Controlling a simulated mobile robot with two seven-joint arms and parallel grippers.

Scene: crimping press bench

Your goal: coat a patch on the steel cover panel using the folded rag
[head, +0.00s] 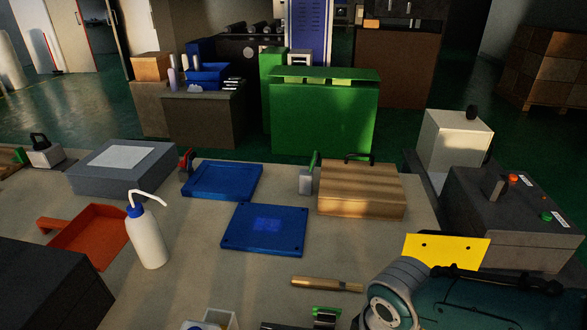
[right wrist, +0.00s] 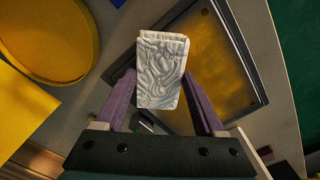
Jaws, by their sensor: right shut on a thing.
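The folded rag (right wrist: 160,50), pale with grey wavy lines, is between the purple fingers of my right gripper (right wrist: 159,82) in the right wrist view. The gripper is shut on it. Behind the rag lies a dark-framed panel with a mottled amber face (right wrist: 222,65); whether they touch I cannot tell. In the head view, a flat blue plate (head: 285,246) with small corner holes and a faint square patch in its middle lies on the bench; it looks like the cover panel. My right arm shows at lower right, its fingers not visible there. My left gripper is not in view.
On the bench are a blue tray (head: 240,195), a wooden box (head: 360,190), a white wash bottle (head: 147,240), a red tray (head: 75,255) and a wooden handle (head: 327,284). A yellow plate (head: 445,250) and a dark control box (head: 515,215) stand at right.

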